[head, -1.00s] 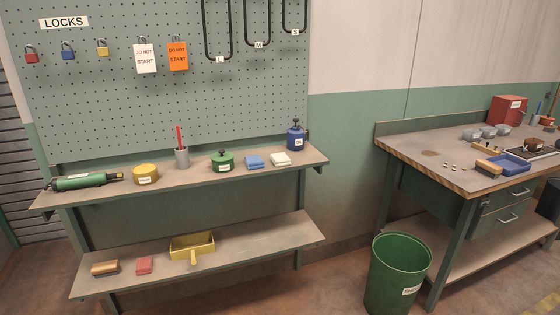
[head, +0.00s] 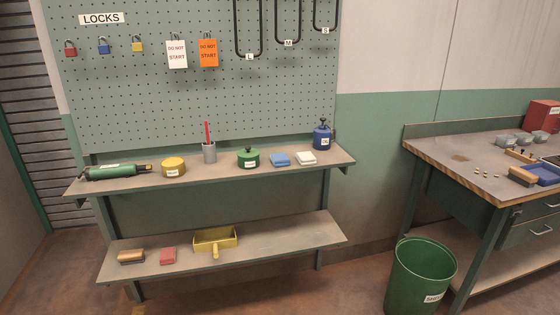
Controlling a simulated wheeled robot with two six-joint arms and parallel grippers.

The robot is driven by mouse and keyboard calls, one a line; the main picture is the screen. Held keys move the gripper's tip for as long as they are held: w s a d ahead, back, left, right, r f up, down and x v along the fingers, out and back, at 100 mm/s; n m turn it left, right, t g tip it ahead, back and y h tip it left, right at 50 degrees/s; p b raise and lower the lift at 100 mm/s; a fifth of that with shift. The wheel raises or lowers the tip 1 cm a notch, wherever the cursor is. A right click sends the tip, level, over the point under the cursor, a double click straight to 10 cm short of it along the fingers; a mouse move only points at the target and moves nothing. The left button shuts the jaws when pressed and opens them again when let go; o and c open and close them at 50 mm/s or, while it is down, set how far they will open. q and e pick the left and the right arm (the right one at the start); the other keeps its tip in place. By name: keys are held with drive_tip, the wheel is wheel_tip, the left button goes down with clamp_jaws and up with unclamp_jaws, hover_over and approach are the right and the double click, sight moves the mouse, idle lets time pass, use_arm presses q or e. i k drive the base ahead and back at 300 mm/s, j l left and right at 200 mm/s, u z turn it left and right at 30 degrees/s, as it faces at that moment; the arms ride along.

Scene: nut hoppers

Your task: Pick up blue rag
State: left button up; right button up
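The blue rag (head: 280,159) is a small folded cloth lying flat on the upper shelf (head: 130,184) below the pegboard. It sits between a green lidded pot (head: 248,158) on its left and a white folded rag (head: 306,158) on its right. Neither of my grippers shows in the head view.
A blue pump can (head: 322,137) stands at the shelf's right end. A green bin (head: 420,278) and a workbench (head: 470,178) are on the right.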

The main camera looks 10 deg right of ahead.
sight(278, 160)
drive_tip(key=i+l+z, duration=0.1)
drive_tip(key=i+l, duration=0.15)
drive_tip(key=l, duration=0.25)
drive_tip(key=i+l, duration=0.25)
drive_tip(key=l, duration=0.2)
drive_tip(key=i+l+z, duration=0.15)
drive_tip(key=l, duration=0.3)
drive_tip(key=i, duration=0.1)
